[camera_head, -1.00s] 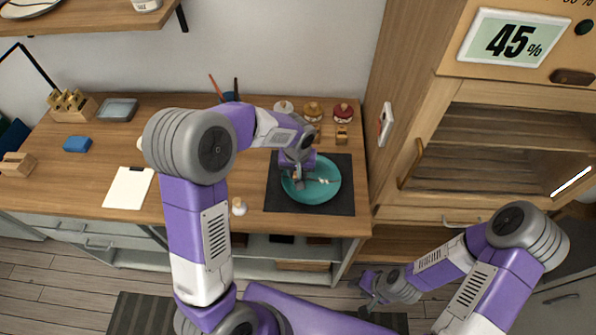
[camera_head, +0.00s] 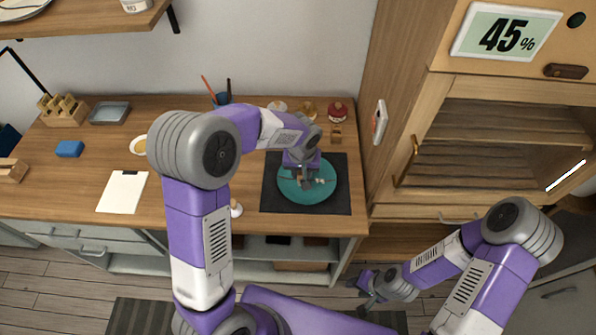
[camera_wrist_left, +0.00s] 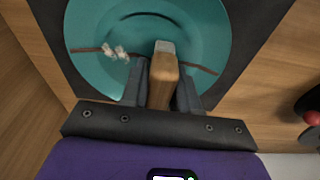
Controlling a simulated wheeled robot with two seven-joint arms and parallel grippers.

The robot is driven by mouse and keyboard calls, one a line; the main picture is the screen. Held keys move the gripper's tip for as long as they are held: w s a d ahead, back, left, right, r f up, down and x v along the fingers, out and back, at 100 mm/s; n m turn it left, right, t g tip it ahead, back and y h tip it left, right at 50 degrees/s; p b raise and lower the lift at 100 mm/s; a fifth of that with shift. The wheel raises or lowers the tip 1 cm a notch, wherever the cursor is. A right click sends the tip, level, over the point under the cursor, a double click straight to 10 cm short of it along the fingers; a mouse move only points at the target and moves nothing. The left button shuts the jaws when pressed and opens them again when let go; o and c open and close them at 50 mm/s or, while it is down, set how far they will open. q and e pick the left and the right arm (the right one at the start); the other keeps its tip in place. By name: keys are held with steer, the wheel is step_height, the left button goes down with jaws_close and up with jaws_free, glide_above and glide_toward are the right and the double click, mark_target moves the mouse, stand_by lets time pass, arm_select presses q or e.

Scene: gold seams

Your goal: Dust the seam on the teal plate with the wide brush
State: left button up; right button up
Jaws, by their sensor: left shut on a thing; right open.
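The teal plate (camera_head: 308,198) lies on a dark mat (camera_head: 341,204) at the counter's right end. In the left wrist view the plate (camera_wrist_left: 205,28) has a thin brown seam (camera_wrist_left: 88,50) across it, with pale flecks (camera_wrist_left: 115,51) near its left part. My left gripper (camera_head: 307,184) is over the plate's middle, shut on the wide brush (camera_wrist_left: 163,80), whose wooden handle shows between the fingers. The brush's tip is near the seam; whether it touches is unclear. My right gripper (camera_head: 366,288) is open and empty, low in front of the counter.
Several small lidded jars (camera_head: 337,112) stand behind the mat. A small white-topped item (camera_head: 236,208) is at the front edge. A white clipboard (camera_head: 122,192), a blue block (camera_head: 69,149) and a grey tray (camera_head: 110,113) lie left. A wooden cabinet (camera_head: 500,150) stands right.

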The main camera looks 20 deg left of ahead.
mark_target(320, 178)
arm_select(q)
steer(key=shift+w+d, duration=0.25)
steer(key=shift+d, duration=0.15)
steer(key=shift+s+d, duration=0.25)
steer(key=shift+d, duration=0.7)
steer(key=shift+w+d, duration=0.6)
steer(key=shift+w, duration=0.05)
steer(key=shift+s+d+b, duration=0.3)
steer(key=shift+d+b, duration=0.1)
steer(key=shift+d, duration=0.5)
steer(key=shift+w+a, duration=0.15)
steer(key=shift+w, duration=0.3)
steer(key=shift+s, duration=0.3)
steer(key=shift+w, duration=0.15)
